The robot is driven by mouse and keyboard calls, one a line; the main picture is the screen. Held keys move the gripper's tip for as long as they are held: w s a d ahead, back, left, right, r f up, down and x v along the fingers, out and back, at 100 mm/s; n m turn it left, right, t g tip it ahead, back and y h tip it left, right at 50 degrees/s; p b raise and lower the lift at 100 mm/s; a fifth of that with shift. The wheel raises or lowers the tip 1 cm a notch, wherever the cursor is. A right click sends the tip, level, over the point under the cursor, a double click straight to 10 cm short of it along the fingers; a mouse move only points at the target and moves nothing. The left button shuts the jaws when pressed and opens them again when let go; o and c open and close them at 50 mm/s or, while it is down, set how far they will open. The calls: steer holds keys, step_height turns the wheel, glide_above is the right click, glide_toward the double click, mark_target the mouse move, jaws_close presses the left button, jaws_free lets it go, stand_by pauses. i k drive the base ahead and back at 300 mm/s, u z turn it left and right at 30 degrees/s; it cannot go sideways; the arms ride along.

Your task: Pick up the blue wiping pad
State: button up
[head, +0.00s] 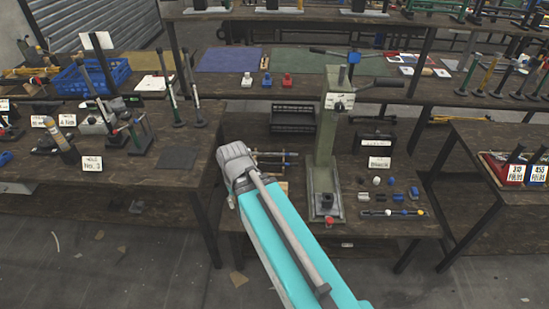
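No blue thing can be told for certain as the wiping pad. A small blue block (5,157) lies at the far left edge of the left table, partly cut off by the picture's edge. A small blue piece (414,192) lies among small parts on the press table. Another small blue item (266,79) stands between a white one and a red one on the back table. My teal arm rises from the bottom middle, and its grey joint is left of the press. My gripper is not visible.
A green lever press (325,140) stands on the middle table (340,228). A right table (478,190) holds red and blue boxes. Floor shows between the tables.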

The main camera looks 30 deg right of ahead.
mark_target(413, 193)
steer(key=z, duration=0.9)
steer(key=i, duration=0.95)
steer(key=z, duration=0.05)
steer(key=k, duration=0.5)
steer(key=u, duration=0.05)
